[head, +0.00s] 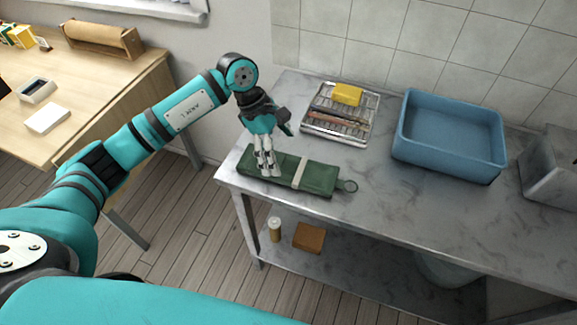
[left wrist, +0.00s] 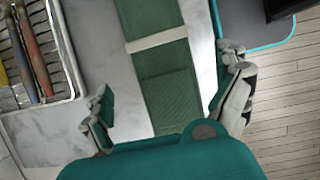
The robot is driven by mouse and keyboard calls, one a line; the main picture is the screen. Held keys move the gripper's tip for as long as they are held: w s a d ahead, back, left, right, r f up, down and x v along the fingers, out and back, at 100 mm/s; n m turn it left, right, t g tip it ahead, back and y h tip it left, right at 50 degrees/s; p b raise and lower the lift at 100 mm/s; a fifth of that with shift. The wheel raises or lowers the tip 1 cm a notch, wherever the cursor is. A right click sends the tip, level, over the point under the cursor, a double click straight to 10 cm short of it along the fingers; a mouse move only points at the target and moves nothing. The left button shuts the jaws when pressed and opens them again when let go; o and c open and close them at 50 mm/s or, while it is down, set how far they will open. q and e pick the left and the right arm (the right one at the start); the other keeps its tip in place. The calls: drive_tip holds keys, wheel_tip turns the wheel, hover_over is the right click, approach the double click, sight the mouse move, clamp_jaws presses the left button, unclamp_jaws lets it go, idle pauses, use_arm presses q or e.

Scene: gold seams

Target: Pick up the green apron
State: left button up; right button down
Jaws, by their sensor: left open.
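The green apron (head: 318,178) lies folded into a flat strip on the grey marbled table, near its front left edge. A pale band crosses it, and a ring sits at its right end. My left gripper (head: 268,170) points down over the apron's left part. In the left wrist view the apron (left wrist: 168,95) runs between the two spread fingers of the left gripper (left wrist: 165,105), which is open and empty. I cannot tell from these views whether the fingertips touch the cloth. My right gripper is not in view.
A metal rack (head: 338,133) with tools and a yellow block (head: 347,95) lies behind the apron. A blue basin (head: 450,150) stands to the right. A wooden desk (head: 90,85) is at the left. The table (head: 390,205) is bare right of the apron.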

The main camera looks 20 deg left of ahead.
sight(288, 166)
use_arm(q)
drive_tip(key=p+x, duration=0.1)
drive_tip(key=x, duration=0.3)
drive_tip(key=shift+s+f+p, duration=0.15)
drive_tip(key=shift+p, duration=0.25)
drive_tip(key=shift+d+f, duration=0.15)
drive_tip(key=shift+f, duration=0.3)
drive_tip(key=c, duration=1.1)
drive_tip(key=shift+c, duration=0.5)
drive_tip(key=shift+r, duration=0.15)
